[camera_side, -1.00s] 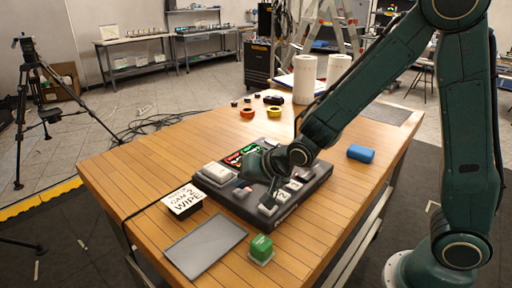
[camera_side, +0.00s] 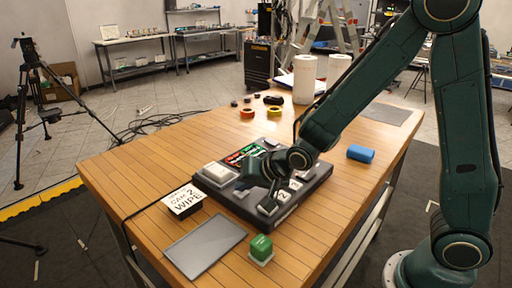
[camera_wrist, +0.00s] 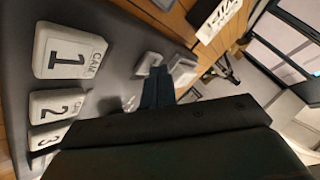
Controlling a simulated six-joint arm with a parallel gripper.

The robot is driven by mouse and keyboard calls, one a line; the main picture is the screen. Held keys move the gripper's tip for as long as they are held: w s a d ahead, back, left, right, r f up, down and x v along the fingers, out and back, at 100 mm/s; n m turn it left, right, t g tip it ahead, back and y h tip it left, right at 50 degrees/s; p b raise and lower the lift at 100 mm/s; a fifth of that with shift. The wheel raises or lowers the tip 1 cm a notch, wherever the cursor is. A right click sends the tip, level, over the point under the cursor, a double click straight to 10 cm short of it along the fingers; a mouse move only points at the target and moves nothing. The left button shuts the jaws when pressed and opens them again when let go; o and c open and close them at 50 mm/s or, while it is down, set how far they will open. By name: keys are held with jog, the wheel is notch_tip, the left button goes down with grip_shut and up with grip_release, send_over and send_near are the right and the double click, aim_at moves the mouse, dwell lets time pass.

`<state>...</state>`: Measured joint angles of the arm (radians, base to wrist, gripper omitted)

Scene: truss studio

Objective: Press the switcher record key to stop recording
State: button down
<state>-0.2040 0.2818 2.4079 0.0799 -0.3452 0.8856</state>
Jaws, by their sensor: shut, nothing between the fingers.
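The switcher (camera_side: 290,207) is a dark slab panel on the wooden table, with pale keys and a small lit red and green display (camera_side: 246,154). My gripper (camera_side: 241,186) is over its left front part, pointing down, fingers together and empty. In the wrist view, the shut fingers (camera_wrist: 158,72) reach toward small pale keys (camera_wrist: 181,70) beyond the tips; I cannot tell whether they touch. The keys CAM 1 (camera_wrist: 68,52), 2 (camera_wrist: 58,104) and 3 (camera_wrist: 48,136) lie to the left there. I cannot read which key is the record key.
Tape rolls (camera_side: 247,113) and paper rolls (camera_side: 305,79) stand behind.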

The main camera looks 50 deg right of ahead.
aim_at(246, 194)
jog(key=shift+r, duration=0.1)
dwell(0.3)
jog(key=shift+r, duration=0.75)
jog(key=shift+r, duration=0.15)
jog(key=shift+r, duration=2.35)
jog(key=shift+s, duration=0.1)
jog(key=s+d+r+n+g, duration=0.1)
jog(key=s+d+r+n, duration=0.2)
jog(key=s, duration=0.9)
jog(key=s+d+r+n+g+h, duration=0.1)
jog(key=s+d+r+n, duration=0.3)
jog(key=s, duration=0.9)
jog(key=shift+r+n+g, duration=0.4)
jog(key=shift+r+g, duration=0.15)
jog(key=shift+g, duration=0.25)
